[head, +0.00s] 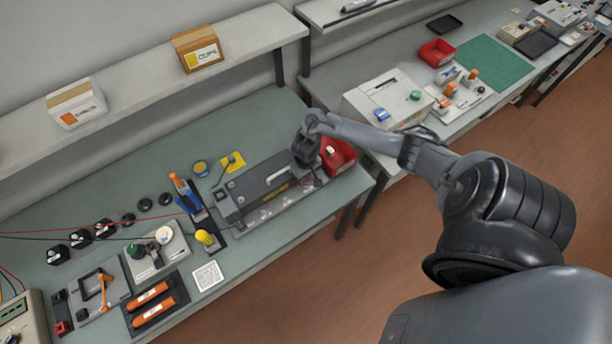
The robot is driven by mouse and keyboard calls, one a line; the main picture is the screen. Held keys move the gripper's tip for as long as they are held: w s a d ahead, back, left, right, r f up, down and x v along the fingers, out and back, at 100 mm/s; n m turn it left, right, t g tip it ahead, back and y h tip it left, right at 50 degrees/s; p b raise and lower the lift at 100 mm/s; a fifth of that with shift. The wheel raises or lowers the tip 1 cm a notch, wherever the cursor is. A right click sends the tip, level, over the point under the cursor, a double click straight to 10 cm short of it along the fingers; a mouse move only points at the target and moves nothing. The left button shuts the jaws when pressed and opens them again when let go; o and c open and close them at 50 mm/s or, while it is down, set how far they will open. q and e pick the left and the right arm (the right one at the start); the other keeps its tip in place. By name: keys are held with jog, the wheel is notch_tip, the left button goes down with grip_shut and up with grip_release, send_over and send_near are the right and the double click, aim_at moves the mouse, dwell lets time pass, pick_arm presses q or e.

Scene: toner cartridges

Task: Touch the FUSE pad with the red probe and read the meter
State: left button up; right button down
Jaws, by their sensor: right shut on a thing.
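My right gripper (306,156) is over the right end of a long dark grey cartridge unit (262,190) on the green bench. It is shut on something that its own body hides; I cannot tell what. I cannot make out the red probe's tip. A beige instrument (18,325), possibly the meter, is cut off at the lower left; no reading is legible. No FUSE label can be read. My left gripper is out of view.
A red bin (338,160) sits close to the right gripper, near the bench's right end. Several black knobs, a small fixture (158,252) and a dark tray (133,322) with orange cylinders fill the left. A shelf (140,72) with two boxes runs above.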

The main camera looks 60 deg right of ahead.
dwell(0.5)
jog(key=shift+f, duration=0.55)
dwell(0.4)
dwell(0.5)
dwell(0.7)
jog(key=shift+f+p, duration=0.1)
jog(key=shift+p, duration=0.25)
dwell(0.3)
notch_tip(320, 180, up, 4)
jog(key=p, duration=0.6)
jog(key=shift+r, duration=0.25)
notch_tip(320, 180, up, 3)
jog(key=p, duration=0.3)
jog(key=shift+f, duration=0.2)
